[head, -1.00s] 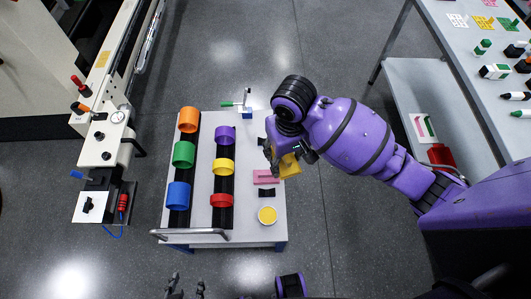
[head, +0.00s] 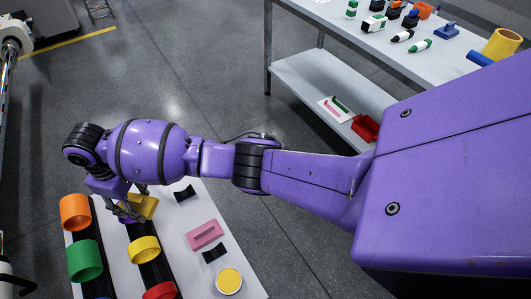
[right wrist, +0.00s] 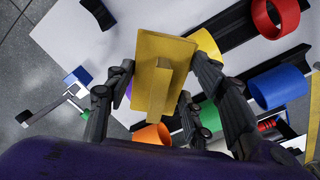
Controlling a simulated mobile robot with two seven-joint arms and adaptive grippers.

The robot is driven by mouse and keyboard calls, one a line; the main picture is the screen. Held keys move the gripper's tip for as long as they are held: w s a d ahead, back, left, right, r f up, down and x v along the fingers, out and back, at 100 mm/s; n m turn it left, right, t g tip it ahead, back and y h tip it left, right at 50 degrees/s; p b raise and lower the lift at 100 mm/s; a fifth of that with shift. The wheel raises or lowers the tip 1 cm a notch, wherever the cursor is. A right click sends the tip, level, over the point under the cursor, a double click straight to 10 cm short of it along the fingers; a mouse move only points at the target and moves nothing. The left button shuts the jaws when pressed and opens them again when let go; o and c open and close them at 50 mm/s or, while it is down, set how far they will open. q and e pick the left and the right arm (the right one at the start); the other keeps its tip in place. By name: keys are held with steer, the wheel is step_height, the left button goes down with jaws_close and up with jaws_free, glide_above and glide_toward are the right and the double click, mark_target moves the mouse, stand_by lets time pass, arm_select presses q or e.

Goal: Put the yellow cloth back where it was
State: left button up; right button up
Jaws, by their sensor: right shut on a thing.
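My right gripper (head: 128,208) is shut on a yellow piece (head: 142,207), the only thing held that matches the yellow cloth. In the right wrist view the piece (right wrist: 166,45) looks like a stiff, flat rectangle with a raised ridge along its middle. The fingers (right wrist: 160,98) are on either side of it. The gripper and piece are above the white cart top (head: 185,232), near the yellow ring (head: 145,250). Whether the piece touches anything below cannot be told. My left gripper is not in view.
The cart carries an orange ring (head: 75,212), a green ring (head: 85,260), a red ring (head: 160,291), a pink block (head: 205,234), black cradles (head: 184,193) and a round yellow-topped tin (head: 229,281). A table (head: 335,22) with markers stands at the back right. Floor lies between.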

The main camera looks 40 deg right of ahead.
steer(key=s+d+f+b, duration=0.1)
steer(key=d+f, duration=0.3)
steer(key=s+d+f+b, duration=0.1)
steer(key=d+f, duration=0.3)
steer(key=s+d+f+b, duration=0.1)
steer(key=d+f+b, duration=0.1)
steer(key=d+f, duration=0.2)
steer(key=shift+d+f, duration=0.1)
steer(key=shift+d, duration=0.05)
steer(key=shift+f, duration=0.2)
steer(key=shift+r, duration=0.15)
steer(key=shift+f, duration=0.55)
steer(key=o, duration=1.1)
